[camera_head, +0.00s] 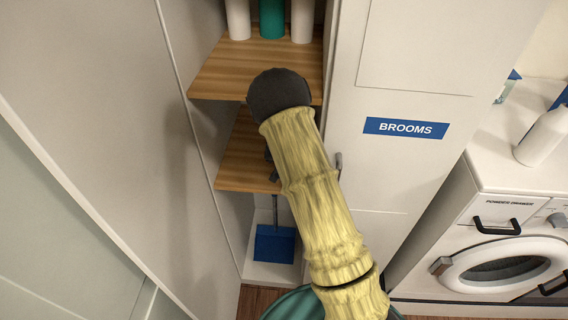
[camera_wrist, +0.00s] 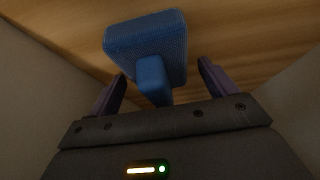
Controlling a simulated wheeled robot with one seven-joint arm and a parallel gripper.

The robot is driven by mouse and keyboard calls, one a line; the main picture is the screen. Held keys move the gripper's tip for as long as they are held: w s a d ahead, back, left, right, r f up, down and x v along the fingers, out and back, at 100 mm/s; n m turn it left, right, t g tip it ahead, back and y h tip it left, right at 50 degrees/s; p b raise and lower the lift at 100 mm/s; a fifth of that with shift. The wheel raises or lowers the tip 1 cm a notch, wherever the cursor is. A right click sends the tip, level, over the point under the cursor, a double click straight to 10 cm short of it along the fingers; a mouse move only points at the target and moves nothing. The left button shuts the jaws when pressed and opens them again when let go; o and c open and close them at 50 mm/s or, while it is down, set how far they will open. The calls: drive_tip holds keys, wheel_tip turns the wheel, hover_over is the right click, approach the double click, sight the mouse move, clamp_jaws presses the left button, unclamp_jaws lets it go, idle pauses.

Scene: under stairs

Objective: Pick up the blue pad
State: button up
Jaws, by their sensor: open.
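The blue pad (camera_wrist: 147,36) shows at the top middle of the wrist view, a thick textured block with a smooth blue stub, like a handle, pointing toward my gripper (camera_wrist: 161,76). My gripper is open, with one finger to each side of the stub. The fingers look apart from it, with gaps on both sides. Wood shows behind the pad. In the head view my arm hides the pad and most of my gripper in the narrow shelf bay.
Wooden shelves (camera_head: 240,165) sit between side walls, with bottles (camera_head: 272,18) on the upper one. A blue dustpan (camera_head: 274,244) stands at the bottom. A cabinet marked BROOMS (camera_head: 405,128) and a washing machine (camera_head: 505,262) are to the right.

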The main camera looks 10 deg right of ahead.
idle(0.5)
drive_tip(key=c, duration=1.1)
drive_tip(key=shift+r, duration=0.1)
drive_tip(key=shift+r, duration=0.15)
wheel_tip(320, 180, up, 3)
drive_tip(key=shift+r+b, duration=0.15)
drive_tip(key=shift+b, duration=0.5)
drive_tip(key=s+a+b, duration=0.1)
drive_tip(key=s+a, duration=0.1)
drive_tip(key=s, duration=0.3)
drive_tip(key=s+a+b, duration=0.1)
drive_tip(key=s, duration=0.5)
drive_tip(key=s+a+b, duration=0.1)
drive_tip(key=s+a, duration=0.1)
drive_tip(key=s, duration=0.4)
drive_tip(key=shift+a, duration=0.3)
